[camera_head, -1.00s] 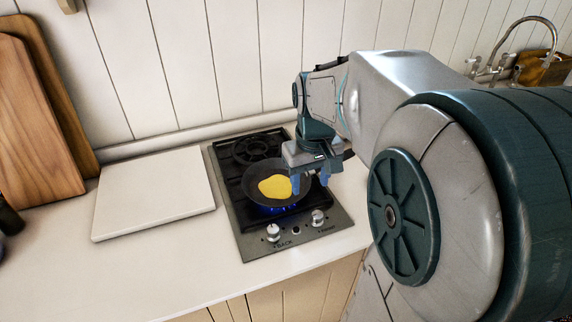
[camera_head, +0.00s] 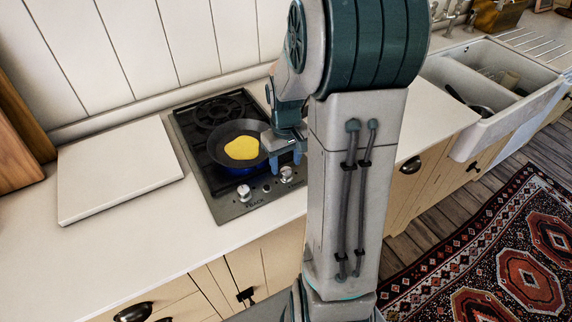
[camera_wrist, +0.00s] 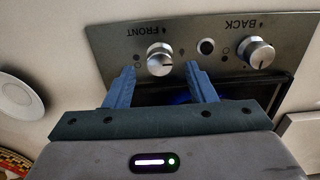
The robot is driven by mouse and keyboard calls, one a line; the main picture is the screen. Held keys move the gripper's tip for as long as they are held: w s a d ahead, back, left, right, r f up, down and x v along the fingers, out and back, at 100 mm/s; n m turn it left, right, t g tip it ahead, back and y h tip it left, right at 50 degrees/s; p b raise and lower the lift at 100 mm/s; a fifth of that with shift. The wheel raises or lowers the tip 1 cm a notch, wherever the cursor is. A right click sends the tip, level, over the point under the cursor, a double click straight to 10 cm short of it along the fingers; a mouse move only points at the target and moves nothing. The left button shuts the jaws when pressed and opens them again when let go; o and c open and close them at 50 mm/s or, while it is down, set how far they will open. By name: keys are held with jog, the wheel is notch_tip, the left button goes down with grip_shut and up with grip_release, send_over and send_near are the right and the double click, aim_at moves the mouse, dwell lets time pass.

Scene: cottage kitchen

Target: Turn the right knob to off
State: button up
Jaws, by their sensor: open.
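The right knob (camera_head: 287,174) is a silver dial on the stove's front panel. In the wrist view, where the panel appears upside down, it is the knob marked FRONT (camera_wrist: 160,60). Its pointer is too small to read surely. My gripper (camera_head: 285,157) is open just above and behind this knob. In the wrist view its blue fingertips (camera_wrist: 160,72) are on either side of the knob, apart from each other; I cannot tell whether they touch it. The left knob (camera_head: 244,193), marked BACK, also shows in the wrist view (camera_wrist: 256,53).
A black pan (camera_head: 216,150) holding yellow food (camera_head: 242,148) sits on the front burner, with a blue glow under it. A white board (camera_head: 115,168) lies left of the stove (camera_head: 178,118). A sink (camera_head: 497,122) is at the right. The counter before the panel is clear.

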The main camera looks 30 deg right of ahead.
aim_at(285, 173)
jog(key=shift+f, duration=1.25)
jog(key=c, duration=1)
jog(key=shift+o, duration=0.2)
